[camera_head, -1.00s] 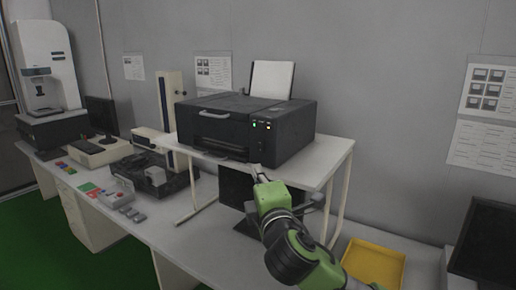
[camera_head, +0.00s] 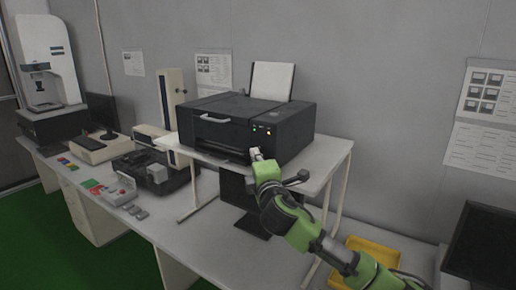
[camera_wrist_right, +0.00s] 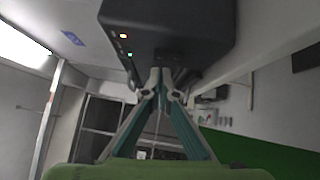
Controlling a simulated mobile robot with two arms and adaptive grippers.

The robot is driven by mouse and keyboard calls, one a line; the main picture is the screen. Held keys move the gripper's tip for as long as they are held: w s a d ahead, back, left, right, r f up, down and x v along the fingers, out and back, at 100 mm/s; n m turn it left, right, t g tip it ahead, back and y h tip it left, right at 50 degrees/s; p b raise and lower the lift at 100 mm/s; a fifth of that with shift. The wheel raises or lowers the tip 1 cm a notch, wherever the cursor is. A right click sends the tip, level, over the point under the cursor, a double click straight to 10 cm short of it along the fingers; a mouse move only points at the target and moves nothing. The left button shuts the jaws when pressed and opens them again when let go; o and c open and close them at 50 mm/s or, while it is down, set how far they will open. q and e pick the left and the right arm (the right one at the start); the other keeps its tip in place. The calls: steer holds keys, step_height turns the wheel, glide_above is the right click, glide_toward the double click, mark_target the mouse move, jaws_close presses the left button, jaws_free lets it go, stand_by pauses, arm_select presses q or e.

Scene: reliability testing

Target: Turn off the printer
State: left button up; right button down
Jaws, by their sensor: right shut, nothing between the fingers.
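The black printer (camera_head: 225,128) stands on a white raised shelf in the head view, with white paper (camera_head: 272,81) upright at its back. Its front panel has a green light (camera_head: 254,128) and small lights to the right of it. My right gripper (camera_head: 255,153) is just in front of the printer's front face, below these lights. In the right wrist view the fingers (camera_wrist_right: 163,80) are shut and empty, with their tips close to the printer (camera_wrist_right: 190,25). An orange light (camera_wrist_right: 123,36) and a green light show there. I cannot tell whether the tips touch the printer. My left gripper is not in view.
The white shelf (camera_head: 322,160) stands on a long table, with a dark monitor (camera_head: 236,200) below it. A yellow tray (camera_head: 368,246) lies to the right, partly behind my arm.

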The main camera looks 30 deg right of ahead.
steer(key=shift+w+d+r, duration=0.1)
steer(key=shift+w+d, duration=0.05)
steer(key=shift+d, duration=0.5)
steer(key=shift+w+d+r, duration=0.1)
steer(key=shift+d+r, duration=0.1)
steer(key=shift+d, duration=0.05)
